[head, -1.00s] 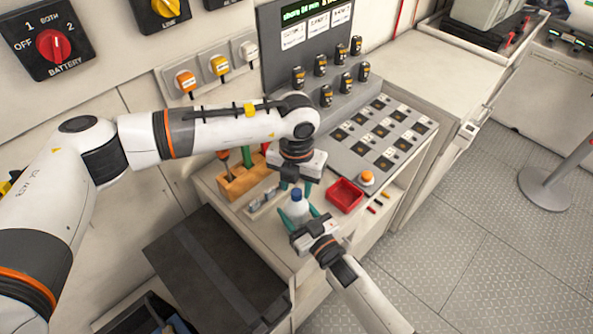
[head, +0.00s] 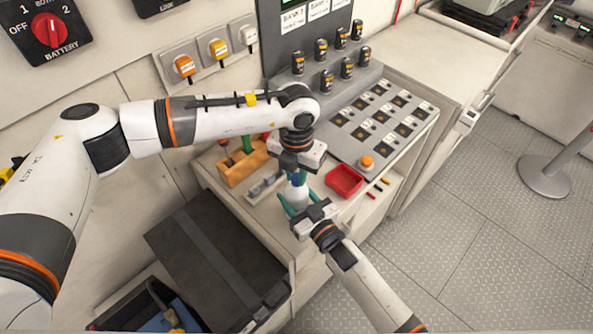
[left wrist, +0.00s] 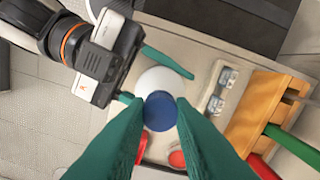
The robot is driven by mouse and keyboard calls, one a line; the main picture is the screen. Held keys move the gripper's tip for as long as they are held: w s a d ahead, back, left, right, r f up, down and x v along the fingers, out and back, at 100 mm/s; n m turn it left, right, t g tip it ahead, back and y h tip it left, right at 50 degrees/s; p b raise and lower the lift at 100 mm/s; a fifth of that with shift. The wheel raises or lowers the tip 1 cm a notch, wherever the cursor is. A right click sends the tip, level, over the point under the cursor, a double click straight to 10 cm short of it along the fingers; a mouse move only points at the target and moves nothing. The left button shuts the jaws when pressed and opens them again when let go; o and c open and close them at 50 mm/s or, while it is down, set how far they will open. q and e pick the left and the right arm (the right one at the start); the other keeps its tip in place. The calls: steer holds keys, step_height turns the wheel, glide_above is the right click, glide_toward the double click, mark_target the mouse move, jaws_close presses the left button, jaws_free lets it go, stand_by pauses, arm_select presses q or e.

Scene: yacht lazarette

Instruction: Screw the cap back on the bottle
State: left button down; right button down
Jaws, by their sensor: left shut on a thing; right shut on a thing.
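The white bottle (head: 298,192) stands upright on the bench top near its front edge. My right gripper (head: 298,201) reaches in from the front and is shut on the bottle's body, one teal finger on each side. The blue cap (left wrist: 160,111) is at the top of the bottle, and the bottle's white shoulder (left wrist: 163,80) shows behind it in the left wrist view. My left gripper (head: 297,178) points down from above and is shut on the cap. Its fingers partly hide the cap in the head view. I cannot tell how far the cap sits on the neck.
A red tray (head: 343,181) and an orange button (head: 366,162) are right of the bottle. A wooden tool holder (head: 238,170) and a small grey rack (head: 265,189) are to its left. A dark panel (head: 215,252) lies at lower left.

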arm_select(q)
steer(key=m, duration=1.3)
steer(key=shift+m, duration=0.3)
steer(key=c, duration=1.2)
jaws_free()
step_height(320, 180, up, 12)
arm_select(e)
steer(key=shift+c, duration=2.4)
jaws_free()
